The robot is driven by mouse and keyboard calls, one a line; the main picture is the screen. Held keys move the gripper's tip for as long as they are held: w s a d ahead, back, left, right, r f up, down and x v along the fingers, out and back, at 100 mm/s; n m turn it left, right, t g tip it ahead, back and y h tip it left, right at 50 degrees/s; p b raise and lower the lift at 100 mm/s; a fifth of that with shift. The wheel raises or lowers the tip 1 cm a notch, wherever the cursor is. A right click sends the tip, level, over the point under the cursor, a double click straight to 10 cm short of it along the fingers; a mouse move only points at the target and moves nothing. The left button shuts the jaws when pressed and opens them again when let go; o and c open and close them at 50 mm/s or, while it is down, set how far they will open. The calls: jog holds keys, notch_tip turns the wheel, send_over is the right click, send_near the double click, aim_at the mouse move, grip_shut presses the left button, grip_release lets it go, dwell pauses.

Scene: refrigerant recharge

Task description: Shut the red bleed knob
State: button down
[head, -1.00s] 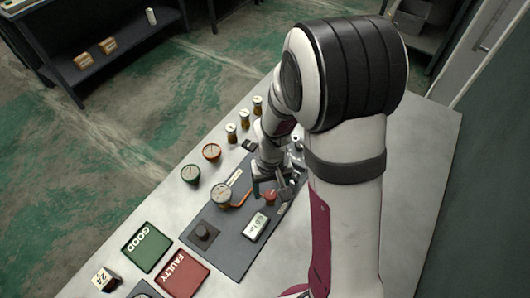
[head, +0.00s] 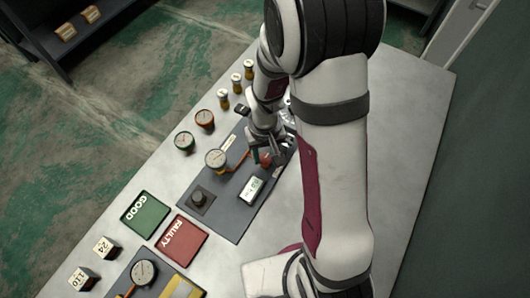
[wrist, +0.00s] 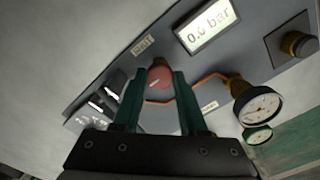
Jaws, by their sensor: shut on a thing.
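The red bleed knob (wrist: 160,78) stands on a dark grey panel (wrist: 236,60), near a label reading "SHUT" (wrist: 143,45). In the wrist view my gripper (wrist: 158,84) has a green-lined finger on each side of the knob and is shut on it. In the head view the knob (head: 265,158) shows beside my gripper (head: 262,150), partly hidden by it. A pale line on the knob's top is too small to read surely. A display (wrist: 208,24) on the panel reads 0.0 bar and also shows in the head view (head: 251,189).
A gauge (wrist: 259,105) on an orange pipe stands close to the right of my gripper. A black knob (head: 200,198), a green GOOD tray (head: 145,212) and a red FAULTY tray (head: 182,239) lie farther left. Several bottles and gauges line the table's far edge.

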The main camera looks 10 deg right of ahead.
jog(key=m, duration=0.4)
jog(key=shift+m, duration=0.4)
jog(key=m, duration=0.4)
jog(key=shift+m, duration=0.3)
jog(key=m, duration=0.4)
jog(key=shift+m, duration=2.3)
jog(key=shift+c, duration=2.2)
grip_release()
